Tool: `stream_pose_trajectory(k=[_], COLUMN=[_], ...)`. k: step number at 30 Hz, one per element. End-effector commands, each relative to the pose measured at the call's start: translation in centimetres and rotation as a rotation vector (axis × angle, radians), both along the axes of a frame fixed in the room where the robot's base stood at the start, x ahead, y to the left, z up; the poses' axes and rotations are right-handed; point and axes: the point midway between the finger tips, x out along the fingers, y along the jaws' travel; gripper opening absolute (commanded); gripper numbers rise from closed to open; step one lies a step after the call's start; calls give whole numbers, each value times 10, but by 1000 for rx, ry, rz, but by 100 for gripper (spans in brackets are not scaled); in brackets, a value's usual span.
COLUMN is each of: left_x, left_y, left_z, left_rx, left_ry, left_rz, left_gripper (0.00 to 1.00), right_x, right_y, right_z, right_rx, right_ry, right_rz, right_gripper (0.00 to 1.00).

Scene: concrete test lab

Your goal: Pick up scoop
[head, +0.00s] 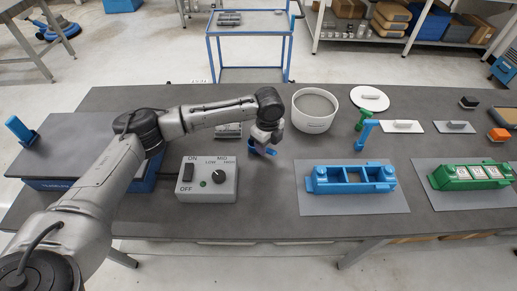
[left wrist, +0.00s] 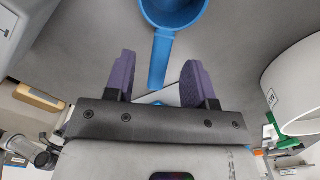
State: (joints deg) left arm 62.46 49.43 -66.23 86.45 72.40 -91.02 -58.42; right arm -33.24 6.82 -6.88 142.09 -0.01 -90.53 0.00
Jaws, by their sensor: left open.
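The blue scoop (left wrist: 172,14) shows in the left wrist view, its cup at the top edge and its handle pointing down toward my wrist. My left gripper (head: 263,145) is open over the dark table, just left of the white tub. In the head view the gripper mostly hides the scoop. My right gripper is not in view.
The white tub (head: 313,127) with grey contents stands close right of the gripper. The grey switch box (head: 208,189) sits in front, to the left. A blue frame (head: 350,181) and a green frame (head: 470,177) lie on grey mats at right. A green tool (head: 363,119) stands behind.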

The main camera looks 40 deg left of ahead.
Motion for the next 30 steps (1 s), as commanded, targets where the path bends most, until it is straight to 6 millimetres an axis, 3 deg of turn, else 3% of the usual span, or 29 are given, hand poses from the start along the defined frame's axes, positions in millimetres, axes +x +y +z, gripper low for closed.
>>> stream_pose_trajectory(k=[6,14,30], left_x=[1,1,0], left_y=[0,0,0], left_z=[-29,-30,-30], left_rx=[0,0,0], left_ry=[0,-1,-1], left_rz=[0,0,-1], left_gripper=[50,49,0], right_x=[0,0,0], right_y=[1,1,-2], right_z=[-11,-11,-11], right_rx=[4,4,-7], right_ry=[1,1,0], right_rz=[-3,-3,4], right_gripper=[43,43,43])
